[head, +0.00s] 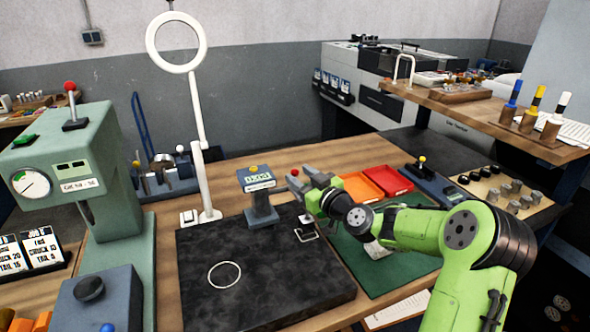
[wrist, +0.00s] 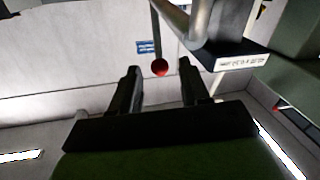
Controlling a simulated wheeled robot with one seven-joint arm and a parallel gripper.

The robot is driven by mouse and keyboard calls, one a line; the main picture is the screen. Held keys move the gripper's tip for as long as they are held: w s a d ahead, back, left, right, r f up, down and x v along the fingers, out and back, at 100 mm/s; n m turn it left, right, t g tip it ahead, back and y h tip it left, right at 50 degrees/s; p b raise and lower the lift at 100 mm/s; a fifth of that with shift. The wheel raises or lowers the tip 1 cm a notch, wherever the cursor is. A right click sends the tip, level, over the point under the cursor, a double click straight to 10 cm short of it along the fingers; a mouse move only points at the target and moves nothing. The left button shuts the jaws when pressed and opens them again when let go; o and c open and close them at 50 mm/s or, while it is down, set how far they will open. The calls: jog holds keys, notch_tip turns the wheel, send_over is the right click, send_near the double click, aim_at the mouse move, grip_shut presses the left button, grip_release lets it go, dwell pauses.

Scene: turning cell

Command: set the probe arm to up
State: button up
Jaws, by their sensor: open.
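A red ball knob (head: 294,172) shows just beside my fingertips in the head view. In the wrist view the red knob (wrist: 160,67) sits at the end of a thin dark rod, in the gap between my two fingers. I cannot tell for sure that this rod is the probe arm. My gripper (head: 307,180) is open, with its fingers apart on either side of the knob in the wrist view (wrist: 159,72). In the head view the rod is not clear. A grey display unit (head: 262,207) on a short post stands left of my gripper.
A dark slab (head: 325,285) lies on the wooden bench, with a white ring (head: 224,275) on it. A white ring-topped stand (head: 199,95) rises behind. Orange (head: 360,188) and red (head: 388,180) trays lie beyond my gripper. A green machine (head: 85,170) stands left.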

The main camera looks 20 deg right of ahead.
aim_at(295, 171)
jog(key=shift+x, duration=1.55)
grip_shut()
